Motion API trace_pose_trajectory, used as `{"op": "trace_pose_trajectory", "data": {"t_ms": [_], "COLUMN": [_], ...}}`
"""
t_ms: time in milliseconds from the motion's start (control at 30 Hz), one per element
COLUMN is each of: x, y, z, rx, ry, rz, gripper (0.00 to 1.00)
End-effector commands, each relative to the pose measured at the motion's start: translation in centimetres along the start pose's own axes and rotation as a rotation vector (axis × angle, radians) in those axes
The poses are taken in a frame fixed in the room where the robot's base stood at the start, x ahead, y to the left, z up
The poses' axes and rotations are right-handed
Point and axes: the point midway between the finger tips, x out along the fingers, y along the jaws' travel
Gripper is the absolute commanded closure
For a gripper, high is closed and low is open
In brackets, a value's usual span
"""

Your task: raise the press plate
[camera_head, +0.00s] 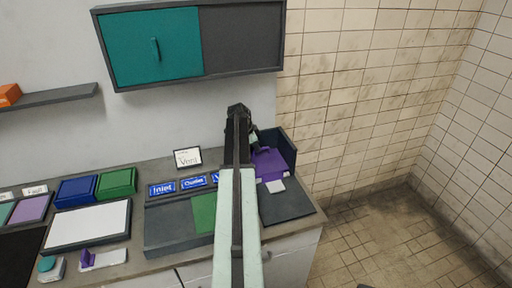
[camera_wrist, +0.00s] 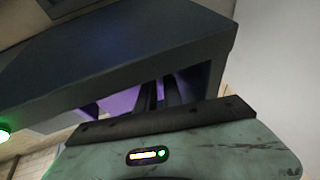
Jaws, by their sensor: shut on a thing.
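The purple press plate (camera_head: 269,163) sits in front of a dark navy press frame (camera_head: 287,150) at the right end of the counter. It has a pale tab at its front edge. In the wrist view the purple plate (camera_wrist: 122,102) shows under a large dark navy part (camera_wrist: 130,50). My gripper's dark fingers (camera_wrist: 163,92) reach in beneath that part, against the purple, and are shut on the plate. The exact contact is hidden. In the head view my arm covers the gripper and the left side of the press.
A dark mat (camera_head: 286,204) lies before the press at the counter's right end. A grey tray with a green panel (camera_head: 203,213) and blue labels (camera_head: 161,189) lie left of my arm. A wall cabinet (camera_head: 190,45) hangs above.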

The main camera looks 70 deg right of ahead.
Motion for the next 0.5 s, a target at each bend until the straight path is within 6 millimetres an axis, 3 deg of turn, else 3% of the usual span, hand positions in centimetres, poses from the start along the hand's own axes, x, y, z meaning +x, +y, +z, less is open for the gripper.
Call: {"op": "trace_pose_trajectory", "data": {"t_ms": [267,500], "x": [-0.3,-4.0], "y": [-0.1,-0.9], "z": [-0.1,-1.6], "rx": [-0.001,-0.001], "ry": [0.001,0.001], "rz": [-0.001,-0.002], "gripper": [1.0,1.0]}}
